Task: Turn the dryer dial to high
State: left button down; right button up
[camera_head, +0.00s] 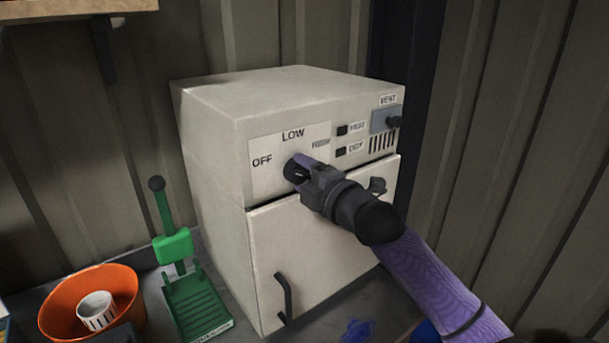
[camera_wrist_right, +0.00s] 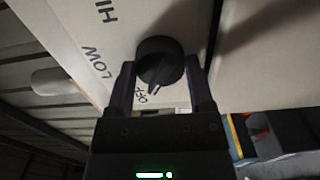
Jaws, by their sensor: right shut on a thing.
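The cream dryer (camera_head: 225,110) stands against the wall in the head view. Its panel has OFF, LOW and HIGH labels around a black dial (camera_head: 291,170). My right gripper (camera_head: 300,170) is at the dial and partly hides it. In the right wrist view the black dial (camera_wrist_right: 160,60) sits between the two fingers of my right gripper (camera_wrist_right: 161,68), which is shut on it. The dial's pale pointer mark is at the side of the OFF label. The HIGH label is only partly readable in both views. My left gripper is not in view.
The dryer door has a dark handle (camera_head: 284,298). An orange bowl (camera_head: 128,295) with a white cup (camera_head: 97,308) and a green stand (camera_head: 195,305) are at lower left. A shelf (camera_head: 60,10) is at upper left.

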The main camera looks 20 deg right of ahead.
jog(key=m+p, duration=0.3)
jog(key=m, duration=0.1)
jog(key=shift+r+m, duration=0.1)
jog(key=shift+m, duration=0.2)
jog(key=m+p, duration=0.1)
jog(key=m, duration=0.2)
jog(key=shift+m+p, duration=0.3)
jog(key=shift+p, duration=0.1)
jog(key=m+p, duration=0.1)
jog(key=m, duration=0.1)
jog(key=shift+m, duration=0.4)
jog(key=m+p, duration=0.1)
jog(key=m, duration=0.1)
jog(key=shift+m, duration=0.3)
jog(key=m, duration=0.3)
jog(key=shift+m+p, duration=0.3)
jog(key=m, duration=0.3)
jog(key=shift+m, duration=0.3)
jog(key=shift+m+p, duration=0.35)
jog(key=shift+m, duration=1.15)
